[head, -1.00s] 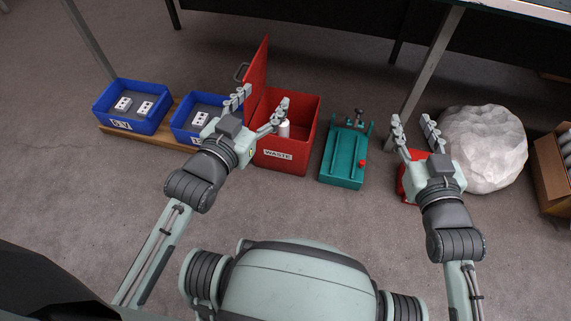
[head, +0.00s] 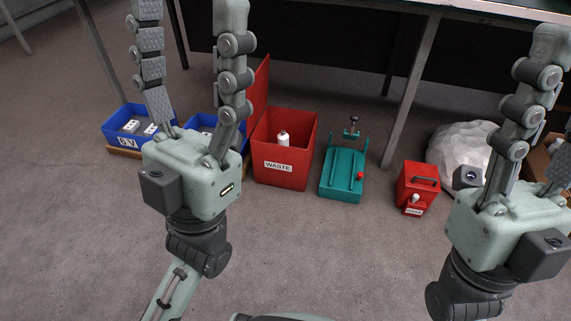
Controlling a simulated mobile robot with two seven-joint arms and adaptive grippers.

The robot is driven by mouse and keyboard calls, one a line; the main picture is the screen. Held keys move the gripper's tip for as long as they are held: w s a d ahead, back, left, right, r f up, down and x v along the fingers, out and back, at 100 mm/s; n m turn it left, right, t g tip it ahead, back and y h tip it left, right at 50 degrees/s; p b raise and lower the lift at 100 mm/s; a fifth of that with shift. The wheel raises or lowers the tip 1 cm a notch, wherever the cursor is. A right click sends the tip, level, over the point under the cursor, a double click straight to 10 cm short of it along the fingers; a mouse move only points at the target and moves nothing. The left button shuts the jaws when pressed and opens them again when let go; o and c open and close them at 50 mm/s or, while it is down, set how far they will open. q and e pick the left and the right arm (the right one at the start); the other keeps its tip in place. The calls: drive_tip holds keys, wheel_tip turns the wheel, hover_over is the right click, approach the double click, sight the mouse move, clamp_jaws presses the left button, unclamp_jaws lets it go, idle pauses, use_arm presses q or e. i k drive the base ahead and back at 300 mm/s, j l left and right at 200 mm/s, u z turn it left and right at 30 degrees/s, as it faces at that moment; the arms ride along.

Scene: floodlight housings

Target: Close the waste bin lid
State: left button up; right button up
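The red waste bin (head: 281,166) stands on the floor at the centre, with a white "WASTE" label on its front. A white bottle (head: 283,139) shows inside it. Its red lid (head: 261,92) stands upright, hinged open on the bin's left side, and is partly hidden by my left gripper. My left gripper (head: 190,12) is open, raised close to the camera in front of the blue bins, with its fingers pointing up and nothing between them. My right gripper (head: 560,90) is raised at the right edge; its fingers are apart, one partly cut off by the frame, and it looks empty.
Blue bins (head: 110,130) with white parts stand left of the waste bin on a wooden board. A teal fixture (head: 343,175), a small red box with a handle (head: 416,186) and a white lumpy sack (head: 458,150) stand to the right. A table leg (head: 411,92) rises behind.

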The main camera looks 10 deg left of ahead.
sight(257, 94)
drive_tip(key=j+z, duration=0.1)
drive_tip(key=j, duration=0.5)
drive_tip(key=j+z, duration=0.15)
drive_tip(key=j, duration=0.45)
drive_tip(key=k+j+z, duration=0.1)
drive_tip(key=j, duration=0.5)
drive_tip(key=j+z, duration=0.1)
drive_tip(key=j, duration=0.5)
drive_tip(key=k+j+z, duration=0.1)
drive_tip(key=j, duration=0.5)
drive_tip(key=i+l, duration=0.3)
drive_tip(key=i, duration=0.25)
drive_tip(key=i+l, duration=0.35)
drive_tip(key=i, duration=0.15)
drive_tip(key=z, duration=0.05)
